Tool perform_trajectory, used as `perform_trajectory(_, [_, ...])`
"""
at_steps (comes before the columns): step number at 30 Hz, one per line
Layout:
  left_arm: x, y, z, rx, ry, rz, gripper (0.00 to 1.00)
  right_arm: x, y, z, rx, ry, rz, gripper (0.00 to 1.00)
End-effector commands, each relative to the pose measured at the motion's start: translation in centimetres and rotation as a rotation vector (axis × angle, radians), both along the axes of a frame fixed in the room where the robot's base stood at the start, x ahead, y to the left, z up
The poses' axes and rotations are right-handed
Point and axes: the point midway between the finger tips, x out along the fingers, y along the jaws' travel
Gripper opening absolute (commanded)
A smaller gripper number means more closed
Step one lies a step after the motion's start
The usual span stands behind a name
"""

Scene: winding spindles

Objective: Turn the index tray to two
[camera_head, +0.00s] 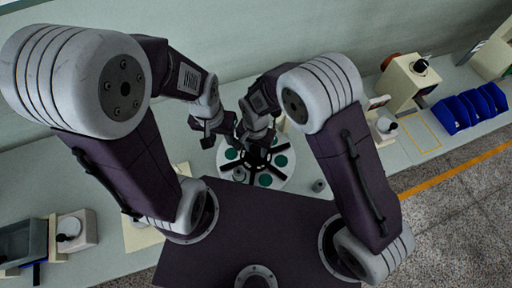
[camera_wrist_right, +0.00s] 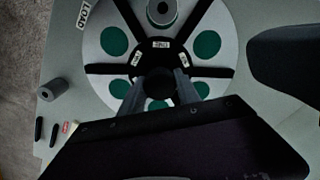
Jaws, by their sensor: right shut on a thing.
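The index tray is a white disc with black spokes and green round spots. It lies on the bench in the head view (camera_head: 285,183) and fills the top of the right wrist view (camera_wrist_right: 94,62). Small white labels (camera_wrist_right: 161,44) sit around its black hub; I cannot read them surely. A grey spool (camera_wrist_right: 162,12) stands on the tray. My right gripper (camera_wrist_right: 158,92) is shut on the black hub, a finger on each side; it is also at the hub in the head view (camera_head: 257,150). My left gripper (camera_head: 212,138) hangs beside the tray, to its upper left; its jaws are unclear.
A LOAD label (camera_wrist_right: 83,14) lies beside the tray rim. A loose grey cylinder (camera_wrist_right: 53,90) stands on the bench off the tray. Blue bins (camera_head: 470,108) and a cream machine (camera_head: 402,82) are at right. A dark grey box (camera_head: 25,240) is at far left.

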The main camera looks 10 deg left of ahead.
Motion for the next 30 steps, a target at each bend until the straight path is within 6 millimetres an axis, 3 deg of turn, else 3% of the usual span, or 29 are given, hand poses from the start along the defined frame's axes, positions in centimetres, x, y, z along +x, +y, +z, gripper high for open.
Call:
perform_trajectory(18, [0.00,0.00,0.09,0.000,0.000,0.000,0.36,0.26,0.20,0.27,0.007,-0.008,-0.019,0.00])
perform_trajectory(19, [0.00,0.00,0.09,0.000,0.000,0.000,0.36,0.26,0.20,0.27,0.007,-0.008,-0.019,0.44])
perform_trajectory(21, [0.00,0.00,0.08,0.000,0.000,0.000,0.36,0.22,0.17,0.24,0.006,-0.006,-0.019,0.60])
perform_trajectory(30, [0.00,0.00,0.12,0.000,0.000,0.000,0.36,0.10,0.07,0.18,0.002,-0.003,-0.019,0.60])
